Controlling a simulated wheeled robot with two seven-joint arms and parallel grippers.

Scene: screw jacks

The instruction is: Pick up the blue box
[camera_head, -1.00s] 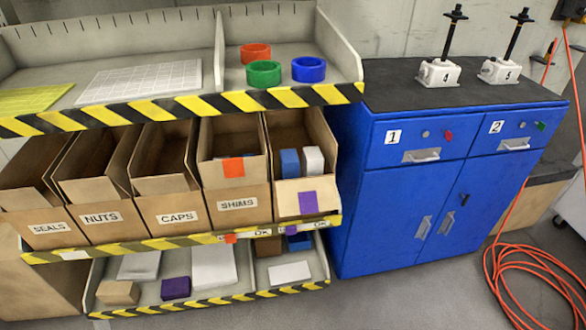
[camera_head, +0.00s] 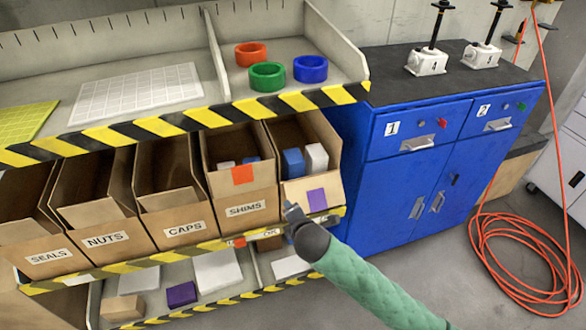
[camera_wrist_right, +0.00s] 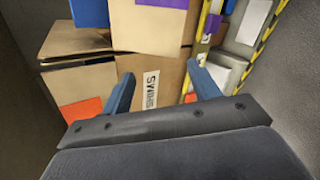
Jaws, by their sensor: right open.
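A blue box (camera_head: 293,162) stands beside a white box (camera_head: 316,157) in the rightmost cardboard bin (camera_head: 311,192), which has a purple tag. My right gripper (camera_head: 292,212) is in front of the bins, near the lower front of the purple-tagged bin. In the right wrist view its two blue fingers (camera_wrist_right: 163,90) are spread with nothing between them, facing the SHIMS bin (camera_wrist_right: 148,68). A blue surface (camera_wrist_right: 90,12) shows at the top edge of that view, probably the blue box, cut off by the frame. My left gripper is not in view.
A striped lip (camera_head: 200,241) runs below the bins. Bits of blue and white show in the SHIMS bin (camera_head: 240,195). The upper shelf holds orange, green and blue rings (camera_head: 310,69). A blue cabinet (camera_head: 400,190) stands close on the right; an orange hose (camera_head: 520,255) lies beyond.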

